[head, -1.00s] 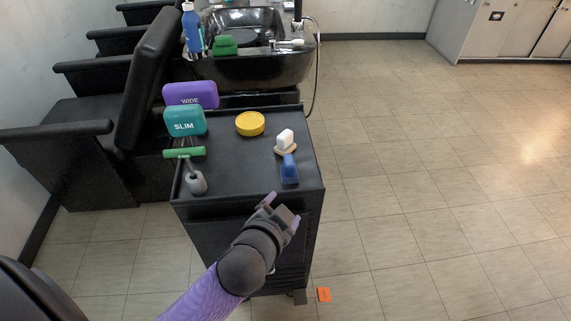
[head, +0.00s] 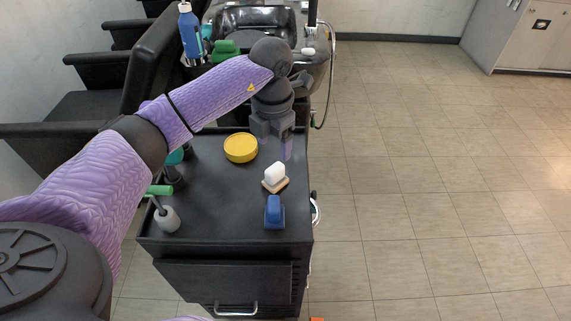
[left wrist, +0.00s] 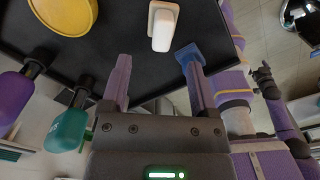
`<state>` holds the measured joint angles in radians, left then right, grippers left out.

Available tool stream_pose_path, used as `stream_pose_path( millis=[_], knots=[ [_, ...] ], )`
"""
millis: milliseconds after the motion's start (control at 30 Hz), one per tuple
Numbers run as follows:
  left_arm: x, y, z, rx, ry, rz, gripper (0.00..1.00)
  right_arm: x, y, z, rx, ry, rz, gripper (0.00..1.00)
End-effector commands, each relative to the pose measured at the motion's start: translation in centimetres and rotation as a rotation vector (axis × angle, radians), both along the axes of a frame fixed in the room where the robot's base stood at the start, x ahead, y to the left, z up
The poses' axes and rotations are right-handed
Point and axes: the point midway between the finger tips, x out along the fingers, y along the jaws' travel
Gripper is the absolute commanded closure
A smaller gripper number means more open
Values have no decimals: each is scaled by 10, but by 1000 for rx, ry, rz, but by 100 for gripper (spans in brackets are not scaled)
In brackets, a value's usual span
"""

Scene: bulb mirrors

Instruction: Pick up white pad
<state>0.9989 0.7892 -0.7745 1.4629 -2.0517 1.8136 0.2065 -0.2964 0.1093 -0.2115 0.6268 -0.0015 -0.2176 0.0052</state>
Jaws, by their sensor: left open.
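The white pad (head: 275,171) is a small white block on a beige base, on the right part of the black cart top. In the left wrist view the white pad (left wrist: 163,26) lies beyond the fingertips, between their lines. My left gripper (head: 276,148) is open and empty, its purple fingers pointing down just behind the pad in the head view. Its fingers also show in the left wrist view (left wrist: 156,62), apart from the pad. What looks like my right gripper (left wrist: 266,80) is small at the right of that view; its jaws are unclear.
A blue block (head: 274,212) stands just in front of the pad. A yellow round tin (head: 240,148) is to its left. A green-handled tool (head: 165,212) is at the cart's left edge. A black basin (head: 255,25) stands behind. Floor at right is clear.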

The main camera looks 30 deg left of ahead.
Motion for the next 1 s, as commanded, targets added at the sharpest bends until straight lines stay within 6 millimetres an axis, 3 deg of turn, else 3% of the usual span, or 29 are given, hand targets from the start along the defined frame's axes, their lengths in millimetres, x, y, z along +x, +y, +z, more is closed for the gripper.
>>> stream_pose_path(
  millis=[133, 400, 633, 1000],
  knots=[
    [-1, -1, -34, -4, 5, -2, 24, -18, -2, -11, -5, 37, 0, 1],
    [0, -4, -83, -6, 4, -4, 24, -23, -14, -26, -24, 50, 3, 1],
    [0, -3, -85, -5, -1, -4, 24, -22, -18, -25, -32, 52, 2, 1],
    [0, -4, -85, -6, -1, -4, 100, -18, -14, -25, -25, 44, 1, 1]
  ],
)
